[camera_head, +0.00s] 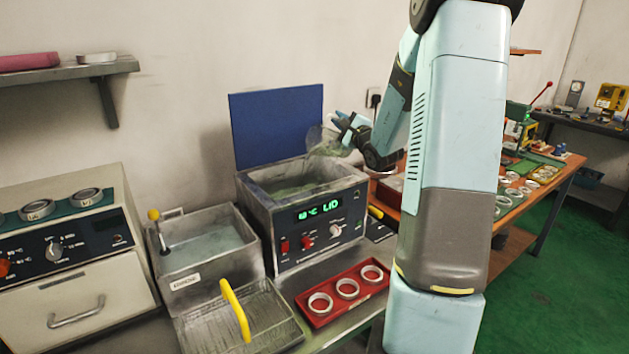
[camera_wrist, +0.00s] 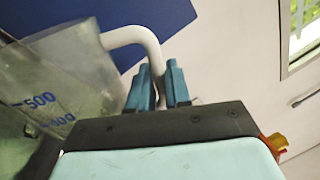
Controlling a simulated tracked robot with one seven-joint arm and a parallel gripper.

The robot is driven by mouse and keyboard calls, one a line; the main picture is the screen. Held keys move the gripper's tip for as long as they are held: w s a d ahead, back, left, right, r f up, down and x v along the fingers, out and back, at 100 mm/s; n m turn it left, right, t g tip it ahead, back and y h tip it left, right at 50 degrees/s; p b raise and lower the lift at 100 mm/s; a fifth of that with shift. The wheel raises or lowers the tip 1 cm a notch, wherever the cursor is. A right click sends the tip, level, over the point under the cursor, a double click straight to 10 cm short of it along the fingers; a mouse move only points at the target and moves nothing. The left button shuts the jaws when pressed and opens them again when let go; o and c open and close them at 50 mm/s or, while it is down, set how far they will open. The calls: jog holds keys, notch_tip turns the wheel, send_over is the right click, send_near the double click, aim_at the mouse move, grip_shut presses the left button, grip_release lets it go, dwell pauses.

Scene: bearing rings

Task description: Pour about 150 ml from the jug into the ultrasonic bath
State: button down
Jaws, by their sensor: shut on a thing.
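The ultrasonic bath (camera_head: 350,199) is a grey metal tank with a green display reading "LID" and a raised blue lid (camera_head: 277,122). Greenish liquid shows inside it. My gripper (camera_head: 348,127) is at the bath's right rim, above it, and is shut on the handle of the clear jug (camera_head: 322,141). The jug is tilted with its mouth to the left over the bath; I cannot tell for sure whether liquid is running out. In the wrist view my gripper (camera_wrist: 163,88) grips the white handle, and the jug (camera_wrist: 70,75) shows blue marks, one reading 500.
A rinse tank (camera_head: 205,247) with a yellow-knobbed lever stands left of the bath. In front are a drip tray (camera_head: 275,322) with a yellow handle and a red tray (camera_head: 325,320) holding metal rings. An oven (camera_head: 70,260) is at far left.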

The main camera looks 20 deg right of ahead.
jog(key=shift+s+a+r+n+p, duration=0.1)
jog(key=shift+s+a+n+p, duration=0.05)
jog(key=shift+a+n+p, duration=0.35)
dwell(0.8)
jog(key=shift+d, duration=0.15)
jog(key=d+m, duration=0.2)
jog(key=m, duration=0.1)
jog(key=shift+w+f, duration=0.2)
jog(key=shift+w+d+f+m+h+b, duration=0.15)
jog(key=shift+m+h+b, duration=0.1)
jog(key=shift+m, duration=0.35)
jog(key=shift+d+f+m+h+b, duration=0.1)
jog(key=shift+m+h+b, duration=0.15)
jog(key=shift+m, duration=0.35)
jog(key=shift+d+f+m, duration=0.3)
jog(key=shift+f+m, duration=0.2)
jog(key=shift+m, duration=0.3)
jog(key=shift+f, duration=0.15)
